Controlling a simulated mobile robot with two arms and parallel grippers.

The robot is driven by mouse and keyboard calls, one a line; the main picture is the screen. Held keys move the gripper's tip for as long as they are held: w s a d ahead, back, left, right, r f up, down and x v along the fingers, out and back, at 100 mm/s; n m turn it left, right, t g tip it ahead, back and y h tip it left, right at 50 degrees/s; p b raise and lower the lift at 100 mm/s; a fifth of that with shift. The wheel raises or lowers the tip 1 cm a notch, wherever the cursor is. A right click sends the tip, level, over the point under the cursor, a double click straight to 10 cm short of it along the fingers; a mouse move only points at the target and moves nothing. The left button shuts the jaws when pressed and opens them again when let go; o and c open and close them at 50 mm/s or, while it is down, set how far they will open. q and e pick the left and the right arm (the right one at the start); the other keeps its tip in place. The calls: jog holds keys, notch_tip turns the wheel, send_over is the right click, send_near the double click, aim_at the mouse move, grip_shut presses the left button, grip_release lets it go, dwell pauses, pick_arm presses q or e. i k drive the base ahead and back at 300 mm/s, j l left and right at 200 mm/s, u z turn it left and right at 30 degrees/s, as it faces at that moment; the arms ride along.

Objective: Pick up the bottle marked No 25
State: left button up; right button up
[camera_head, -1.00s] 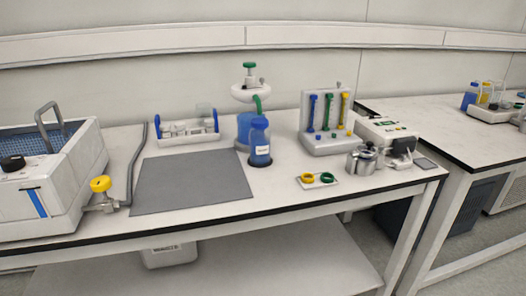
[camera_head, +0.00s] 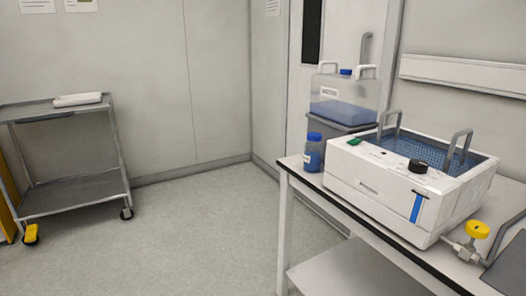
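A blue bottle (camera_head: 313,153) with a blue cap stands upright at the left end of the lab bench, beside the white bath unit. It bears a small pale label, too small to read, so I cannot tell whether it is No 25. No gripper of mine shows in the head view.
The white bath unit (camera_head: 400,188) with two grey handles stands on the bench (camera_head: 345,226). A yellow-handled valve (camera_head: 477,230) sits at its right. A clear tank (camera_head: 344,100) of blue liquid stands behind. A grey cart (camera_head: 70,190) is at the left; the floor (camera_head: 205,220) between is clear.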

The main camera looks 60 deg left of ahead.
aim_at(312, 152)
jog(key=u, duration=1.55)
jog(key=i, duration=0.15)
jog(key=l+z, duration=0.05)
